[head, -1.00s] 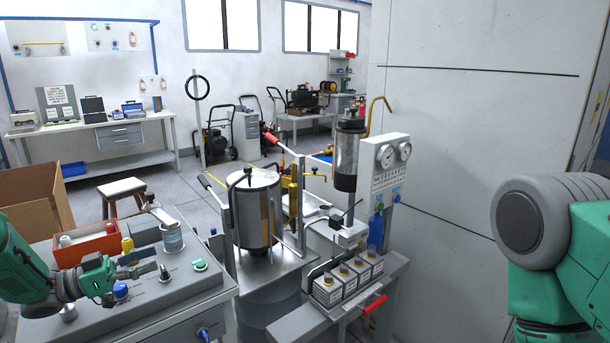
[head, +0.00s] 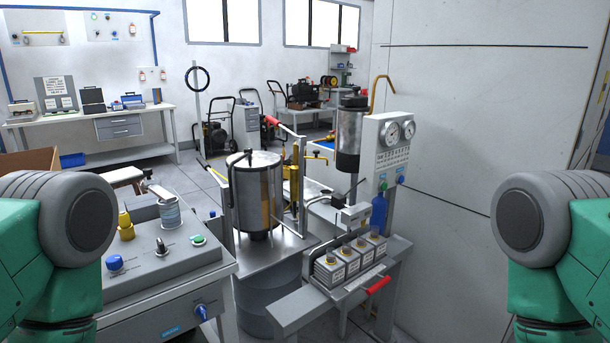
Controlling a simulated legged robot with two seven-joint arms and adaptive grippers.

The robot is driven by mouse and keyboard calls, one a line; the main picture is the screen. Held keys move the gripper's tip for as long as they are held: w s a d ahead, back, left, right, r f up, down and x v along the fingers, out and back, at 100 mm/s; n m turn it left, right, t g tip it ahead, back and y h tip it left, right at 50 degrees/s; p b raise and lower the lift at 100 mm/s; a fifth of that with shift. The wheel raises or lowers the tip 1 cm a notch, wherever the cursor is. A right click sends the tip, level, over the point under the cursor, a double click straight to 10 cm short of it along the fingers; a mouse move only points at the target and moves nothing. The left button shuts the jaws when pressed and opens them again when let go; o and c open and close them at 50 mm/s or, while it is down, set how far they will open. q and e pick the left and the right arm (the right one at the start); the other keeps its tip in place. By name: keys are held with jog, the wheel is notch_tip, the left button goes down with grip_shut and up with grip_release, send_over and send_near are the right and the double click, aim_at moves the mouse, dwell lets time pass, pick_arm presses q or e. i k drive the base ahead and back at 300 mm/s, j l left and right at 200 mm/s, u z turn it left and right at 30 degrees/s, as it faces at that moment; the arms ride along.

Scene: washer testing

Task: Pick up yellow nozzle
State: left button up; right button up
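A small yellow piece with a narrow upright tip (head: 125,222), which looks like the yellow nozzle, stands on the grey bench unit (head: 165,258) at the left. It is upright, with nothing gripping it. My left and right arms show only as green and grey upper parts at the two sides. Neither gripper is in view. My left arm hides the left end of the bench unit.
A labelled can (head: 170,212) stands right of the yellow piece. A blue knob (head: 115,263) and a green button (head: 199,240) are on the bench unit. A metal tank (head: 255,195) stands in the middle, beside a rack of labelled blocks (head: 350,262) and a gauge panel (head: 395,150).

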aim_at(124, 222)
jog(key=u, duration=1.05)
